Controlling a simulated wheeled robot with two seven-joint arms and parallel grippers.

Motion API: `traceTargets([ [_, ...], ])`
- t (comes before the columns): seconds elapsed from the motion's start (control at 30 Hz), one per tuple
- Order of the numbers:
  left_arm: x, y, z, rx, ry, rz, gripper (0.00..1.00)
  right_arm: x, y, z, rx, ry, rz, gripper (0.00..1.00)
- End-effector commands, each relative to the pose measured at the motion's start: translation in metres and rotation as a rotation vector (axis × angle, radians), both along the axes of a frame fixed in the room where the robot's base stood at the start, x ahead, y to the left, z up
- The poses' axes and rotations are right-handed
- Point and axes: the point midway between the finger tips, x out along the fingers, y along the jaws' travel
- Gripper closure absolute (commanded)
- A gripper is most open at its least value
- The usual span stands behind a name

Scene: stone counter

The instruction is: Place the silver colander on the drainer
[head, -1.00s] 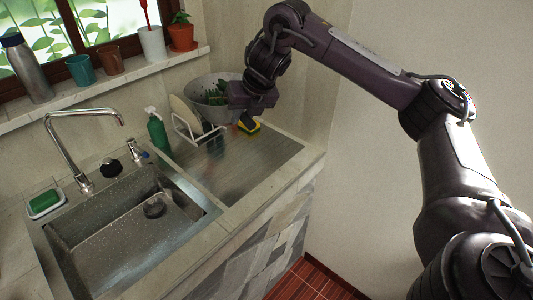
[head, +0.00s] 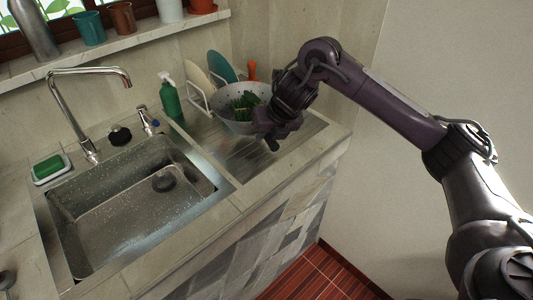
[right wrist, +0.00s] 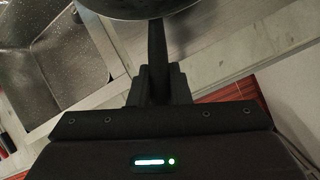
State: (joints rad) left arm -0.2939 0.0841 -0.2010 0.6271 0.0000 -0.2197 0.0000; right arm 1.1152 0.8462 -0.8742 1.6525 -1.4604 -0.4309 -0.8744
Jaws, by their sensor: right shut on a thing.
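The silver colander (head: 226,104), with leafy greens (head: 246,103) inside, is over the ridged metal drainer (head: 312,125) right of the sink. It looks roughly upright; I cannot tell whether its base touches the drainer. My right gripper (head: 276,138) is at the colander's near right side. In the right wrist view, my right gripper (right wrist: 157,88) is shut on the colander's dark handle (right wrist: 157,45), with the rounded colander (right wrist: 125,7) cut off at the top. My left gripper is not in view.
A dish rack with plates (head: 195,68) stands behind the colander, and a green spray bottle (head: 170,98) stands to its left. The sink (head: 115,225) is empty. The drainer's front and right parts are bare.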

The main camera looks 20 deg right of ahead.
Motion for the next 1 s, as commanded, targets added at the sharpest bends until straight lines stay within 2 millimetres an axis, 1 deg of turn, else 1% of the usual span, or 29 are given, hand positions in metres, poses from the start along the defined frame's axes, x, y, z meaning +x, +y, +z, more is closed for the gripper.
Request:
traceTargets([
  [0.03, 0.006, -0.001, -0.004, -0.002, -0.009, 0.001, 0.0, 0.001, 0.001, -0.006, 0.003, -0.004, 0.001, 1.0],
  [0.13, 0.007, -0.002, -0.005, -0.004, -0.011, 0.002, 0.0, 0.001, 0.001, -0.011, 0.002, -0.005, 0.001, 1.0],
  [0.23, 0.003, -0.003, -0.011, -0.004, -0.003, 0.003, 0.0, 0.001, 0.001, -0.024, 0.003, -0.002, -0.001, 1.0],
  [0.4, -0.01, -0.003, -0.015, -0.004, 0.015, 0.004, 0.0, 0.001, 0.0, -0.045, 0.002, -0.004, -0.001, 1.0],
  [0.53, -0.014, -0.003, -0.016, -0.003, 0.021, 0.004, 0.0, 0.001, 0.0, -0.049, 0.001, -0.005, 0.0, 1.0],
  [0.73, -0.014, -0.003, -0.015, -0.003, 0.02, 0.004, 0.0, 0.001, 0.0, -0.048, 0.001, -0.006, 0.0, 1.0],
  [0.83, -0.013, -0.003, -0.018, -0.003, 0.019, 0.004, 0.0, 0.001, 0.0, -0.052, 0.001, -0.005, 0.0, 1.0],
  [0.87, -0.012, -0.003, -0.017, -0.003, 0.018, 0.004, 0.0, 0.0, 0.0, -0.053, -0.001, -0.001, 0.001, 0.8],
  [1.0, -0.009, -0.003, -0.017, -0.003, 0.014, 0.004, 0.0, 0.0, 0.0, -0.052, -0.001, -0.001, 0.001, 0.62],
])
